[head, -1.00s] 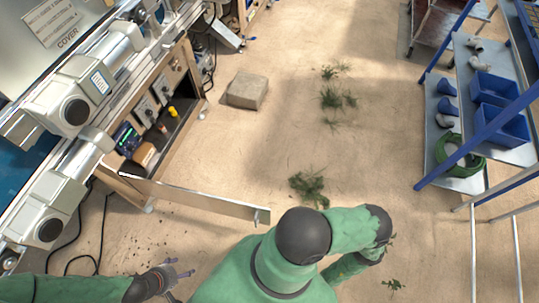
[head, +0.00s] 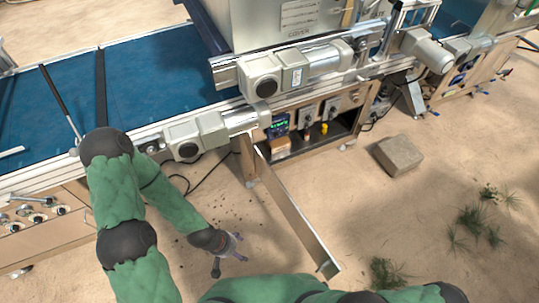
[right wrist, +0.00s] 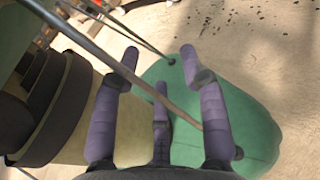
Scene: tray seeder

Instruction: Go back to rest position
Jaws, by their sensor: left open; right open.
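My left gripper (head: 230,252) hangs over the bare floor in the head view, left of the open panel door, with its fingers apart and nothing between them. My left arm, in its green sleeve, comes down from the left beside the conveyor. My right gripper (right wrist: 163,70) shows in the right wrist view with its purple fingers spread and empty. A green surface lies behind those fingers. Thin grey rods cross that view close to the fingers. In the head view my right gripper is out of sight; only part of a green-sleeved arm shows at the bottom edge.
A blue conveyor belt (head: 150,75) runs along the left and back, with grey motors (head: 262,88) on its side. A metal panel door (head: 298,222) juts into the floor space. A stone block (head: 399,155) and green plant clumps (head: 472,218) lie on the right; floor between is open.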

